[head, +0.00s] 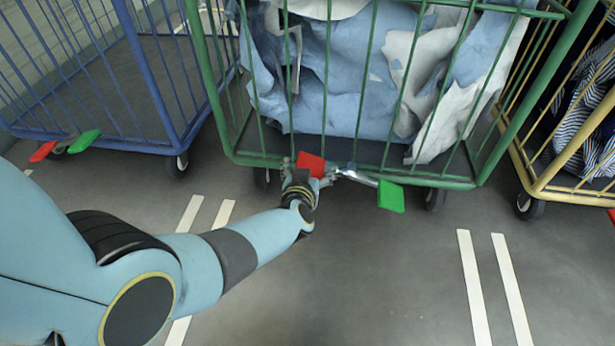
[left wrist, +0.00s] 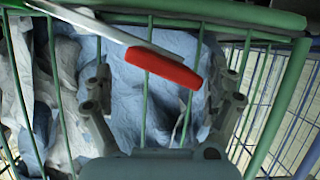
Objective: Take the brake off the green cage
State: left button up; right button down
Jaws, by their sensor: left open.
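The green cage (head: 235,158) stands in the middle of the head view, filled with blue and white cloth (head: 345,70). A brake bar at its lower front edge carries a red pedal (head: 310,163) on the left and a green pedal (head: 391,196) on the right. The green pedal hangs lower than the red one. My left gripper (head: 304,178) is at the red pedal, partly overlapping it. In the left wrist view, the open fingers (left wrist: 165,80) stand on either side of the red pedal (left wrist: 165,67); contact cannot be told. My right gripper is not in view.
A blue cage (head: 155,70) with red and green pedals stands on the left. A yellow cage (head: 535,170) with striped cloth stands close on the right. White floor stripes (head: 475,285) mark the grey floor, which is clear at the front.

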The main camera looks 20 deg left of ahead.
pick_arm(q)
jog(key=v, duration=0.4)
jog(key=shift+s+d+r, duration=0.1)
jog(key=shift+s, duration=0.2)
